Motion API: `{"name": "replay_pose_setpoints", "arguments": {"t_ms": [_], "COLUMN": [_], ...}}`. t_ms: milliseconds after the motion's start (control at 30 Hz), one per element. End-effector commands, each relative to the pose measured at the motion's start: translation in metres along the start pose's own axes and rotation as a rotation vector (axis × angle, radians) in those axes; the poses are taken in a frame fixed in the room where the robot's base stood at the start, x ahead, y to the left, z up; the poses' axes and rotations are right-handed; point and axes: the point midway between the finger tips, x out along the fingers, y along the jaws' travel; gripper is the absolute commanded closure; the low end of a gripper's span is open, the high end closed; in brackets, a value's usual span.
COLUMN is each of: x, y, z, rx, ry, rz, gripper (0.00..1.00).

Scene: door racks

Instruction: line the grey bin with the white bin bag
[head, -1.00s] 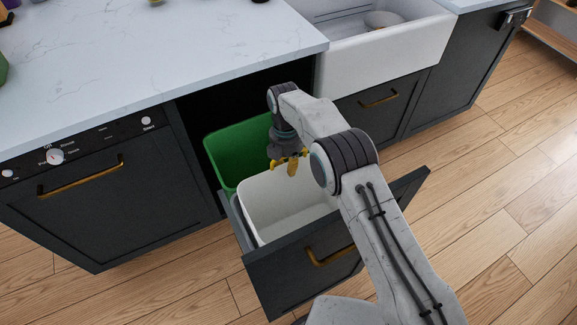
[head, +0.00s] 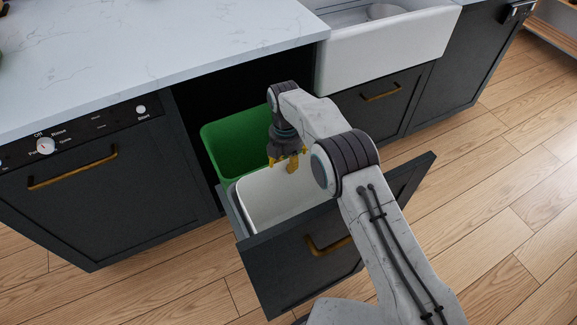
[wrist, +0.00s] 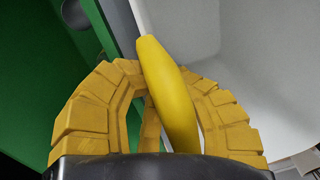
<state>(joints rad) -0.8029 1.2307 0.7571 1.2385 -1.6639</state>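A pale off-white bin (head: 252,205) stands in the pulled-out drawer. I cannot tell whether its pale inside is bare bin wall or the white bin bag; no separate bag shows. My gripper (head: 284,161) points down over the bin's back edge, beside the green bin. In the wrist view, my ribbed mustard fingers (wrist: 163,75) curve around a smooth bright yellow long thing (wrist: 168,95), banana-like in shape, and seem shut on it. The pale bin's wall (wrist: 245,75) shows to the right there.
A green bin (head: 222,148) stands behind the pale bin, inside the dark cabinet opening. The drawer front (head: 305,262) with a brass handle juts into the room. A marble counter (head: 150,60) lies above at the left, a white sink (head: 390,50) at the right. Wooden floor (head: 500,200) is clear at the right.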

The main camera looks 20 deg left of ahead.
Motion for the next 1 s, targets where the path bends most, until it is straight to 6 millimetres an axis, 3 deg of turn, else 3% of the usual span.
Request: {"name": "replay_pose_setpoints", "arguments": {"t_ms": [33,467,800,1000], "x": [0.0231,0.0246,0.0247,0.0245], "y": [-0.0087,-0.0086,-0.0086,-0.0087], "z": [-0.0005,-0.0004,-0.0003,-0.0003], "rx": [0.001,0.001,0.001,0.001], "ry": [0.004,0.004,0.004,0.004], "rz": [-0.039,-0.039,-0.039,-0.040], "gripper": [1.00,1.00,0.67,0.66]}}
